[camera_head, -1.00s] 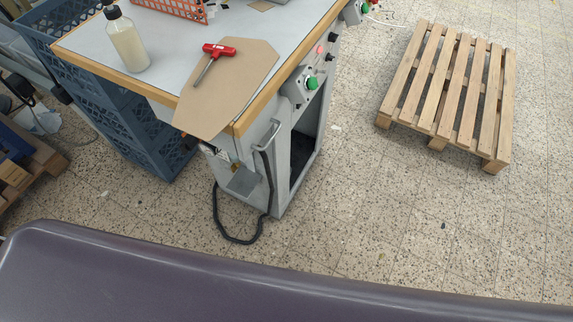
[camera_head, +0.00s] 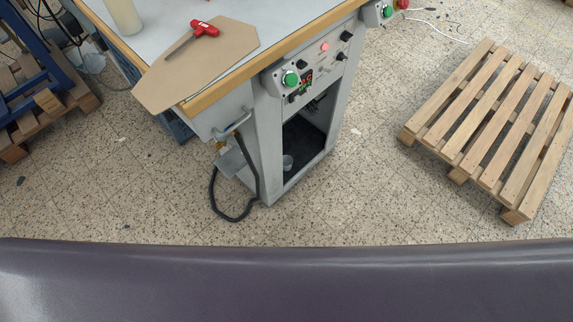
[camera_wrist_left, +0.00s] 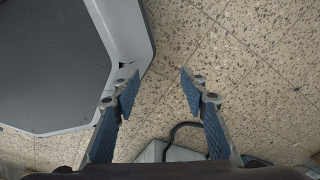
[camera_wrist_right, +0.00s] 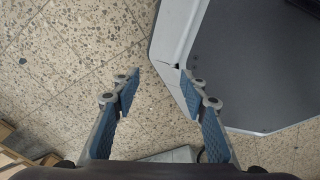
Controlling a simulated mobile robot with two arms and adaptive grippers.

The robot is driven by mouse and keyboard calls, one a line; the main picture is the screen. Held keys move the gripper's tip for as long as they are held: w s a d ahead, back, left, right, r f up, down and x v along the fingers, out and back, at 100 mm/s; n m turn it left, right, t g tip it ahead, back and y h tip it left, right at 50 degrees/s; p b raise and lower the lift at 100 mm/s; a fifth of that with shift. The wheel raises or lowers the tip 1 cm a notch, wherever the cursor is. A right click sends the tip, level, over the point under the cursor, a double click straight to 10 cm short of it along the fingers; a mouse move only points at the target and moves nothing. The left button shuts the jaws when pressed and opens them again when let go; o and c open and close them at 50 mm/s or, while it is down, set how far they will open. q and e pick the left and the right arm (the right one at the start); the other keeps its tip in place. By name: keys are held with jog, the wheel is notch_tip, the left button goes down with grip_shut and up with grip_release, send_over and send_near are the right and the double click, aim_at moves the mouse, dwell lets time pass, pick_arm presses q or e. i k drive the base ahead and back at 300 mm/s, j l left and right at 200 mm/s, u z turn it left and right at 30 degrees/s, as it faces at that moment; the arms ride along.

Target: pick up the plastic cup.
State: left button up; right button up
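A small clear plastic cup (camera_head: 287,162) stands on the dark floor of the open compartment in the lower part of the grey machine (camera_head: 262,140). Neither of my grippers shows in the head view. In the left wrist view my left gripper (camera_wrist_left: 158,88) is open, with nothing between its fingers and bare floor below. In the right wrist view my right gripper (camera_wrist_right: 158,88) is open and empty too. The cup does not show in either wrist view.
On the machine's table lie a brown board (camera_head: 225,55) and a red-handled tool (camera_head: 204,29); a bottle (camera_head: 124,15) stands behind. A black cable (camera_head: 213,195) loops beside the machine. A wooden pallet (camera_head: 490,120) lies right. Speckled floor (camera_head: 345,205) is free between.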

aim_at(288, 160)
jog(key=i+l+u, duration=0.25)
jog(key=l, duration=1.3)
jog(key=k+l+u, duration=0.1)
jog(key=l+u, duration=0.2)
jog(key=l, duration=1.2)
